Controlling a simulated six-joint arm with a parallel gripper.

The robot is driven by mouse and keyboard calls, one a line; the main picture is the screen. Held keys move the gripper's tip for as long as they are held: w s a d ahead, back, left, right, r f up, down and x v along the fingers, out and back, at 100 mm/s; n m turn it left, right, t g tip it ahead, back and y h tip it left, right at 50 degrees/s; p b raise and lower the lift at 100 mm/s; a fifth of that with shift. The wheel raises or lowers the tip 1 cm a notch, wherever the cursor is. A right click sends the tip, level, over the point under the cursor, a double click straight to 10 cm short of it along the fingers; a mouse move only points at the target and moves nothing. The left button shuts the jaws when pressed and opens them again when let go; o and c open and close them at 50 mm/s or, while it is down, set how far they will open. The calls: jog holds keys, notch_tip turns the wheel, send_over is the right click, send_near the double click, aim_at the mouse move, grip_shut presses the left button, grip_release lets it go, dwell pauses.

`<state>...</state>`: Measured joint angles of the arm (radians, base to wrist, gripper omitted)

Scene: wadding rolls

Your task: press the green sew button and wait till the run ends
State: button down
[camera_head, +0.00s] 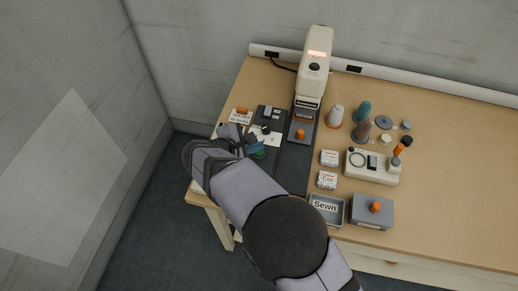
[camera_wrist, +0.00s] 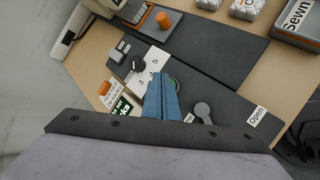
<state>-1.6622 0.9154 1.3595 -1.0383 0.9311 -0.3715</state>
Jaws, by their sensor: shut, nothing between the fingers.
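The green sew button (camera_wrist: 175,85) shows as a green edge just behind my fingers in the wrist view. The rest of it is hidden by them. In the head view a green patch (camera_head: 259,154) shows beside my wrist on the dark control panel. My gripper (camera_wrist: 160,76) has its blue fingers shut together, empty, with the tips over or at the button. I cannot tell whether they touch it. A dial (camera_wrist: 138,64) with a numbered white plate sits beside the button.
A grey lever (camera_wrist: 203,110) near an "Open" label lies right of my fingers. An orange knob (camera_head: 300,134) sits on the machine bed. The "Sewn" tray (camera_head: 326,222), white packs (camera_head: 329,158), thread cones (camera_head: 362,111) and a grey box (camera_head: 371,224) stand right. The table's right side is clear.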

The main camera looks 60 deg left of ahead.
aim_at(257, 154)
jog(key=shift+r, duration=0.1)
jog(key=shift+r+p, duration=2.05)
jog(key=shift+r, duration=0.95)
jog(key=w+d+r+m+g+h, duration=0.15)
jog(key=w+d+m+h, duration=0.4)
jog(key=w+d, duration=1)
jog(key=w+d+m+g, duration=0.1)
jog(key=w+d+m, duration=0.25)
jog(key=d, duration=0.45)
jog(key=w+d+m+g, duration=0.2)
jog(key=d+m, duration=0.3)
jog(key=d, duration=0.3)
jog(key=s+d+m+g, duration=0.25)
jog(key=d+m, duration=0.45)
jog(key=d, duration=0.7)
jog(key=s+d+m+g+y, duration=0.1)
jog(key=s+d+m+y, duration=0.1)
jog(key=s+d+m, duration=0.6)
jog(key=d+m, duration=0.2)
jog(key=d, duration=0.1)
jog(key=shift+s+d+g, duration=0.3)
jog(key=shift+s+d, duration=0.05)
